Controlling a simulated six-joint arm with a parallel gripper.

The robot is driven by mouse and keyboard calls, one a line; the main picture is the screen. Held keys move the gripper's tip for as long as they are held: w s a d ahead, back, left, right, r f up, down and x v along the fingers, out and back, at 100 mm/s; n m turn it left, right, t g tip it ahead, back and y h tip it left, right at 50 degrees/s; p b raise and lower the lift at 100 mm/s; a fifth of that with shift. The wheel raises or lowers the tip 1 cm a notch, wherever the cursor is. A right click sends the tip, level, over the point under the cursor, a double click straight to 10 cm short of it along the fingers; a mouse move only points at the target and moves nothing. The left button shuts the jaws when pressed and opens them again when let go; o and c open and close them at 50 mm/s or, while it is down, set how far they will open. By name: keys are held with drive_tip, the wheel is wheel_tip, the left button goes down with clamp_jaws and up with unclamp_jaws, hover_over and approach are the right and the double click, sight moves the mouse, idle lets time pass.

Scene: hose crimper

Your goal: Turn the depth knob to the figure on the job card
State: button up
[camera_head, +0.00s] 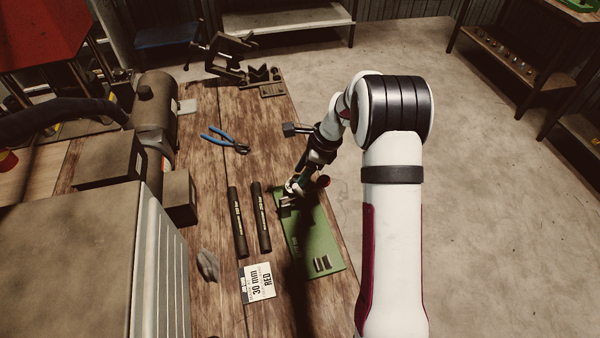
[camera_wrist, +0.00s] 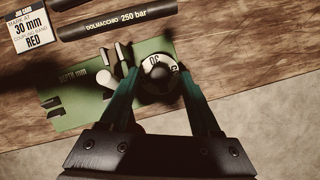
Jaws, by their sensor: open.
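The job card (camera_head: 258,283) lies on the wooden bench and reads 30 mm, RED; it also shows in the wrist view (camera_wrist: 31,28). The green board (camera_head: 316,246) lies at the bench's right edge. In the wrist view, the board (camera_wrist: 75,112) carries the words DEPTH mm. The depth knob (camera_wrist: 158,82) is a round dial with a dark middle and a pale rim with figures, too small and turned to read surely. My gripper (camera_wrist: 158,72) is open, with its fingers on either side of the knob; whether they touch it I cannot tell. In the head view my gripper (camera_head: 297,188) hides the knob.
Two black hoses (camera_head: 237,222) (camera_head: 261,216) lie left of the board. Blue-handled pliers (camera_head: 225,140) lie farther back. A large grey machine (camera_head: 85,260) fills the left. Small metal pieces (camera_head: 322,264) sit on the board's near end. Bare bench lies between pliers and hoses.

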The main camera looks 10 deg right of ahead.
clamp_jaws()
idle(0.3)
idle(0.3)
drive_tip(key=n, duration=0.2)
drive_tip(key=n+g, duration=0.1)
drive_tip(key=n, duration=0.1)
drive_tip(key=shift+w+g, duration=0.2)
drive_tip(key=shift+g, duration=0.1)
drive_tip(key=n+g, duration=0.1)
drive_tip(key=n, duration=0.3)
drive_tip(key=shift+w+n+g, duration=0.15)
drive_tip(key=shift+n+g, duration=0.15)
drive_tip(key=shift+g, duration=0.1)
drive_tip(key=n, duration=0.2)
drive_tip(key=n+g+h, duration=0.1)
drive_tip(key=n, duration=0.1)
drive_tip(key=shift+w+a+g, duration=0.1)
drive_tip(key=shift+g, duration=0.2)
drive_tip(key=shift+a+n+g+h, duration=0.1)
drive_tip(key=shift+n+g+h, duration=0.2)
drive_tip(key=shift+n, duration=0.95)
drive_tip(key=shift+a+n+g+h, duration=0.1)
drive_tip(key=shift+n+h, duration=0.3)
drive_tip(key=shift+n, duration=0.85)
